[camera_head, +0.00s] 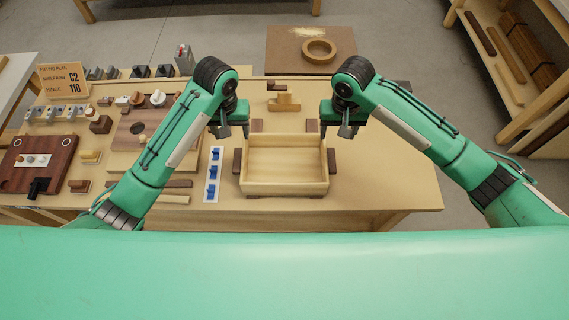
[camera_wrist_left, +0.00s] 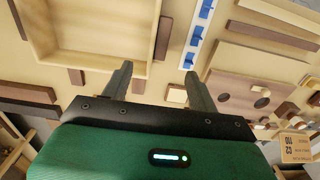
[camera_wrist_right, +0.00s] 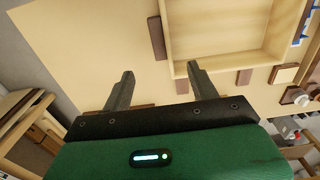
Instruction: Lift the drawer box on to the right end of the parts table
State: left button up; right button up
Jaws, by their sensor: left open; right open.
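The drawer box (camera_head: 285,188) is a light-wood open box, empty, sitting on the bench top between dark wood blocks. It also shows in the left wrist view (camera_wrist_left: 92,62) and the right wrist view (camera_wrist_right: 228,70). My left gripper (camera_head: 228,131) is open and empty above the box's far left corner. My right gripper (camera_head: 338,131) is open and empty above its far right corner. Neither gripper touches the box as far as I can tell. The parts table (camera_head: 400,180) is the light-wood bench top, with its bare right end to the right of the box.
A white strip with blue pieces (camera_head: 213,174) lies just left of the box. A stepped wood block (camera_head: 284,102) stands behind it. Fittings, dark boards and a sign (camera_head: 63,82) fill the left side. A shelf with planks (camera_head: 520,60) stands off to the right.

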aim_at(239, 159)
pick_arm(q)
jog(key=shift+f, duration=0.1)
pick_arm(e)
jog(key=shift+f, duration=0.1)
pick_arm(q)
notch_tip(239, 159, down, 14)
jog(key=shift+r, duration=0.15)
pick_arm(e)
notch_tip(239, 159, down, 14)
jog(key=shift+r, duration=0.2)
pick_arm(q)
grip_shut()
pick_arm(e)
grip_shut()
pick_arm(q)
jog(key=shift+r, duration=0.1)
pick_arm(e)
jog(key=shift+r, duration=0.1)
